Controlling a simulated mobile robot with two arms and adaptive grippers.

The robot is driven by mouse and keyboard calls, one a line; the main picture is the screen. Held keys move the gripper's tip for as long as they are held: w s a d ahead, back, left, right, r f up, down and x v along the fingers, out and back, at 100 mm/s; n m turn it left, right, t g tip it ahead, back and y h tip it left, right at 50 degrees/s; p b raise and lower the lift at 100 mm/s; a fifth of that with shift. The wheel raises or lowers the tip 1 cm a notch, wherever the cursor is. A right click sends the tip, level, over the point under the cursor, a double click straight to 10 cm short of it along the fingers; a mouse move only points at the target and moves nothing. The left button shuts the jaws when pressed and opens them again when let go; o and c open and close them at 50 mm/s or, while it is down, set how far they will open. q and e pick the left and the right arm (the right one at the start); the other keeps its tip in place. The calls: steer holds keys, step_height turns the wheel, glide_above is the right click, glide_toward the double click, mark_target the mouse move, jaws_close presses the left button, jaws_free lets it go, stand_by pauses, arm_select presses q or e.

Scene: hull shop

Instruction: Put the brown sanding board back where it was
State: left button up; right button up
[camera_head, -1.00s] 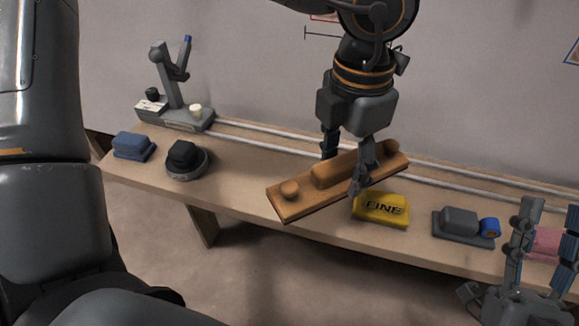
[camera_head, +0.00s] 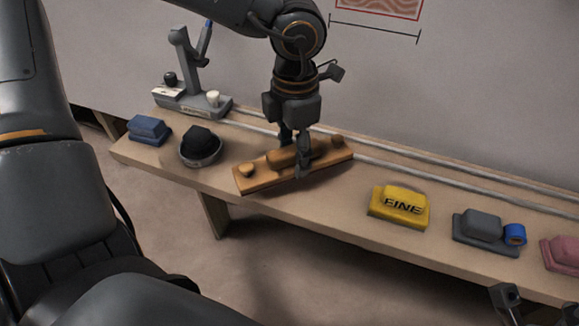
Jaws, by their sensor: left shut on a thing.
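The brown sanding board (camera_head: 252,183) is a long orange-brown plank with a round knob and a raised grip. It lies level over the bench between the black round sander and the yellow FINE block. My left gripper (camera_head: 303,168) is shut on its middle from above and hides part of the grip. The board is at or just above the bench top; I cannot tell if it touches. My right gripper (camera_head: 533,306) shows only its fingertips at the bottom right edge, apart and with nothing between them.
The bench (camera_head: 330,220) carries a blue block (camera_head: 149,129), the black round sander (camera_head: 199,147), a grey stand (camera_head: 192,100), the yellow FINE block (camera_head: 398,206), a grey block with a blue roll (camera_head: 486,232) and a pink block (camera_head: 562,254). Pale rails (camera_head: 400,170) run along the back.

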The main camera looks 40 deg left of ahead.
mark_target(289, 165)
arm_select(q)
steer(key=shift+a+f, duration=0.35)
steer(key=shift+f, duration=0.1)
steer(key=f, duration=0.1)
steer(key=f+b, duration=0.1)
steer(key=f, duration=0.1)
steer(key=shift+w+a+f, duration=0.1)
steer(key=shift+a+f, duration=0.1)
steer(key=shift+f, duration=0.05)
steer(key=shift+f+b, duration=0.1)
steer(key=shift+b, duration=0.25)
steer(key=o, duration=1.1)
steer(key=shift+c, duration=0.2)
